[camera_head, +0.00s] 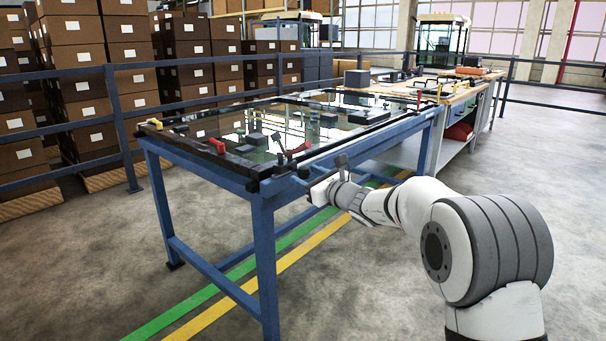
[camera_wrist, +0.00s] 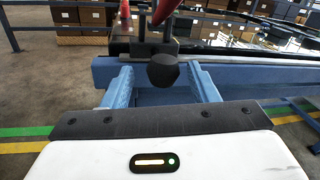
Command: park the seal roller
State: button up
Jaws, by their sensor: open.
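My gripper (camera_head: 312,182) is at the near right corner of the blue table. In the wrist view its two blue fingers (camera_wrist: 162,72) are spread apart, with nothing pressed between them. A dark rounded knob (camera_wrist: 163,71) shows in the gap between the fingers, apart from both. A red part (camera_wrist: 167,10) rises behind the knob. I cannot tell for certain which of these belongs to the seal roller.
The blue table (camera_head: 262,215) carries a dark-framed glass panel (camera_head: 225,125) with small dark blocks and red and yellow clamps. A wooden-topped bench (camera_head: 462,95) stands behind it. Blue railings (camera_head: 118,100) and stacked boxes (camera_head: 75,60) lie beyond. The front floor is clear.

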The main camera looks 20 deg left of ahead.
jog(key=shift+p+v, duration=0.4)
jog(key=shift+v, duration=2.25)
jog(key=s+d+r+n+g+h+p, duration=0.3)
jog(key=s+d+r+n+g+p, duration=0.2)
jog(key=s+d+r+n+p, duration=0.75)
jog(key=s+d+r+n+h+p, duration=0.3)
jog(key=s+d+h+p, duration=0.1)
jog(key=s+d+p, duration=0.3)
jog(key=s+d+r+n+g+h+p, duration=0.1)
jog(key=s+d+r+n+h+p, duration=0.2)
jog(key=s+d+p, duration=0.4)
jog(key=s+d+r+n+h+p, duration=0.3)
jog(key=s+d+h+p, duration=0.2)
jog(key=s+d, duration=0.4)
jog(key=shift+s+d+g+p, duration=0.3)
jog(key=shift+d+p, duration=0.6)
jog(key=shift+d, duration=0.2)
jog(key=shift+n, duration=0.25)
